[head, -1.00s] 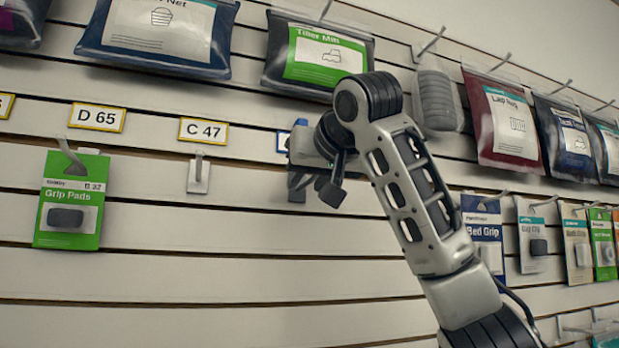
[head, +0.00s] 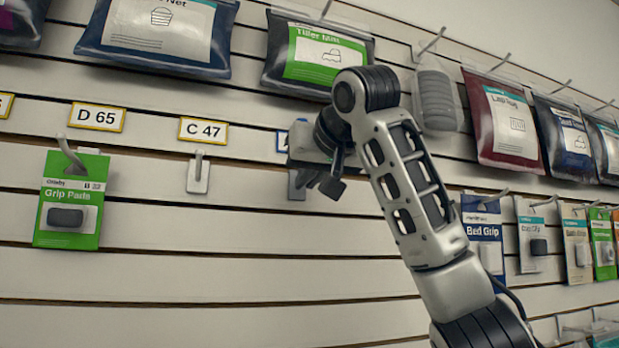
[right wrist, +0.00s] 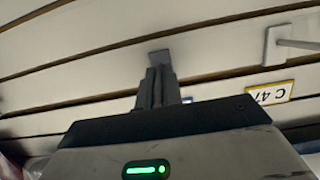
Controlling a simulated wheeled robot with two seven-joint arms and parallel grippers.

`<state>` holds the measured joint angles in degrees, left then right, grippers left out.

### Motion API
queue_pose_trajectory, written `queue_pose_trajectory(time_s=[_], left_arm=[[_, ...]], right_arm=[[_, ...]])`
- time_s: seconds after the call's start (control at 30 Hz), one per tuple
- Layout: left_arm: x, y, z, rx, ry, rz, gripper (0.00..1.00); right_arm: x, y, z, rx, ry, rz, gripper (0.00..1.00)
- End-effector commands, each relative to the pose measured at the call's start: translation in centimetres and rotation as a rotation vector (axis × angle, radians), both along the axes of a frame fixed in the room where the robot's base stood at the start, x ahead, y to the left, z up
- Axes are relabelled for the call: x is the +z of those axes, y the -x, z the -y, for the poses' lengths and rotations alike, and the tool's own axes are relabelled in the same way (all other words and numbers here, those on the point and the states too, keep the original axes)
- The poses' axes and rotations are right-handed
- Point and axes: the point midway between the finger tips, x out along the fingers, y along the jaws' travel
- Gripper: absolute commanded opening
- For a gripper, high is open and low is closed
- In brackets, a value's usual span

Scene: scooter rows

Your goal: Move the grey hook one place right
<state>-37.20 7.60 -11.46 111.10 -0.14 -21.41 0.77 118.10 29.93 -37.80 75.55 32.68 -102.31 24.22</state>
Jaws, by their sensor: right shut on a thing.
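My right gripper (head: 306,177) is at the slatted wall below a label that it mostly hides. It is shut on the grey hook (head: 297,188), whose darker grey back plate shows at the wall just left of the fingers. In the right wrist view the closed fingers (right wrist: 158,88) point at the same plate (right wrist: 160,57). The hook's prong is hidden by the fingers. I cannot tell whether the plate is seated in the slot. My left gripper is not in view.
A lighter empty hook (head: 198,175) sits left, under the C 47 label (head: 203,131). Grip Pads (head: 68,218) hang under D 65 (head: 97,117). Bed Grip (head: 484,240) and several packs hang to the right. Tiller Mitt (head: 320,55) hangs above. The wall below is bare.

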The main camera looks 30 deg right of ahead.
Motion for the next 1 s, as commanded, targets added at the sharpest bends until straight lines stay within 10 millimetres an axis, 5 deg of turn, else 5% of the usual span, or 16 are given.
queue_pose_trajectory(time_s=[1.0], left_arm=[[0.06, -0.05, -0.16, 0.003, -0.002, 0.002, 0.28]], right_arm=[[0.86, 0.15, 0.01, 0.001, 0.0, 0.004, 0.0]])
